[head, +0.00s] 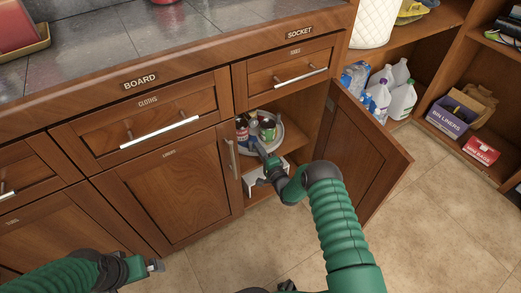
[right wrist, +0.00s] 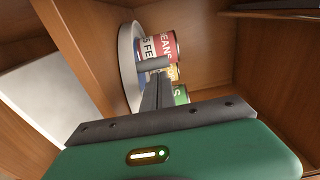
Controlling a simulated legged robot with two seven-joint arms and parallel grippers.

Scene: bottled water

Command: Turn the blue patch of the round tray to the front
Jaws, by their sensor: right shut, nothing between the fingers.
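The round tray (head: 281,134) is pale grey and sits inside the open cabinet, with several cans on it. In the right wrist view its rim (right wrist: 125,62) shows sideways, with a red-labelled can (right wrist: 160,44) and a green one (right wrist: 181,94) beside it. My right gripper (head: 258,146) reaches into the cabinet at the tray's front edge. It is shut and empty, its fingers (right wrist: 155,78) close to the rim and cans; I cannot tell whether they touch. Some blue shows at the tray's left, but I cannot tell patch from can. My left gripper (head: 157,266) is low at the left, away from the cabinet.
The cabinet door (head: 365,155) stands open to the right of my right arm. A white box (head: 262,178) is on the level below the tray. Drawers with bar handles (head: 160,131) are above and left. Open shelves with jugs (head: 402,98) stand at right. The tiled floor is clear.

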